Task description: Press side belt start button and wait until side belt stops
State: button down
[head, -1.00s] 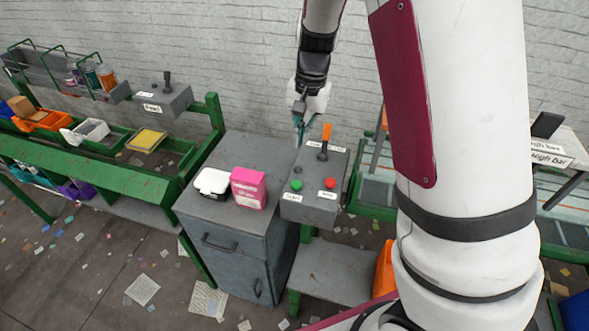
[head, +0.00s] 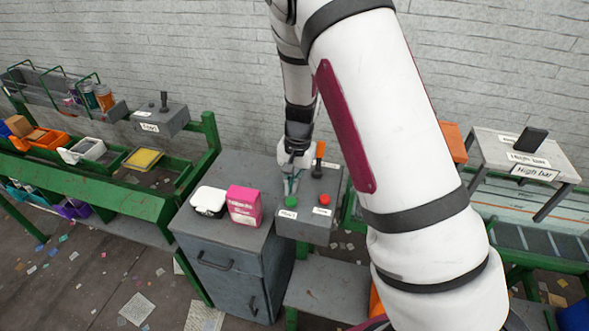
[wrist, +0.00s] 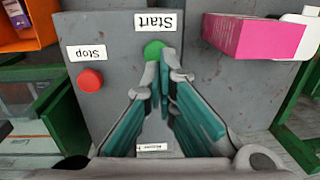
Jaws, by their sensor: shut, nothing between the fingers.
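The grey control box (head: 309,222) bears a green button (head: 291,202) and a red button (head: 324,198). In the wrist view, the green button (wrist: 153,48) sits by an upside-down "Start" label (wrist: 156,22), and the red button (wrist: 90,79) by "Stop" (wrist: 86,53). My gripper (head: 290,192) points down over the box, its fingertips right by the green button in the head view. In the wrist view, the shut, empty fingertips (wrist: 158,62) overlap the green button's lower edge. I cannot tell whether they touch it.
An orange-handled lever (head: 319,152) stands on the box behind my gripper. A pink box (head: 244,207) and a white-lidded container (head: 209,201) sit on the cabinet to the left. A green-framed belt with bins (head: 85,149) is far left. A "High bar" stand (head: 565,160) is at right.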

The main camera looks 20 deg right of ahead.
aim_at(290, 200)
jog(key=shift+a+f, duration=0.2)
jog(key=shift+f, duration=1.5)
jog(key=shift+f, duration=0.1)
